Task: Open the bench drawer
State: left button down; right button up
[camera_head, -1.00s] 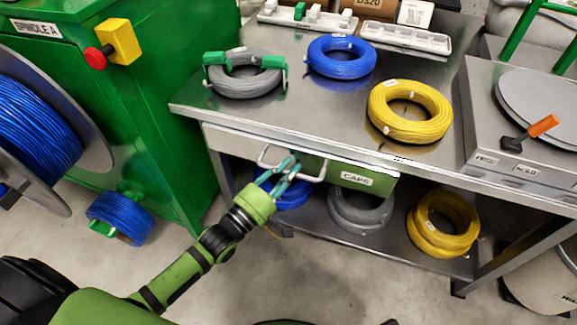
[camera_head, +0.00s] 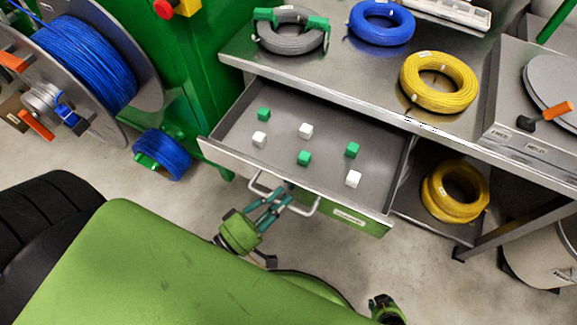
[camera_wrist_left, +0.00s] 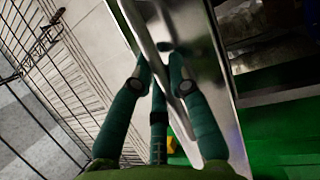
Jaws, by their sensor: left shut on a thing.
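The bench drawer (camera_head: 235,155) is pulled well out from under the steel bench in the head view. Its grey inside shows, with several small green and white cubes lying spread on its floor. Its front has a green panel with a label and a pale bar handle (camera_head: 312,207). My left gripper (camera_head: 279,197) is shut on the handle, near its middle. In the left wrist view the teal fingers (camera_wrist_left: 164,85) close around the pale handle bar, beside the shiny drawer front.
On the bench (camera_head: 345,85) lie grey, blue and yellow cable coils. Another yellow coil (camera_head: 455,192) lies on the lower shelf. A green cabinet and a large blue cable spool (camera_head: 85,65) stand at the left. A small blue spool (camera_head: 162,155) is on the floor.

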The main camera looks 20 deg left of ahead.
pick_arm(q)
jog(key=shift+s, duration=1)
jog(key=c, duration=1.1)
grip_release()
jog(key=shift+c, duration=0.2)
jog(key=shift+a, duration=0.1)
jog(key=v, duration=1.2)
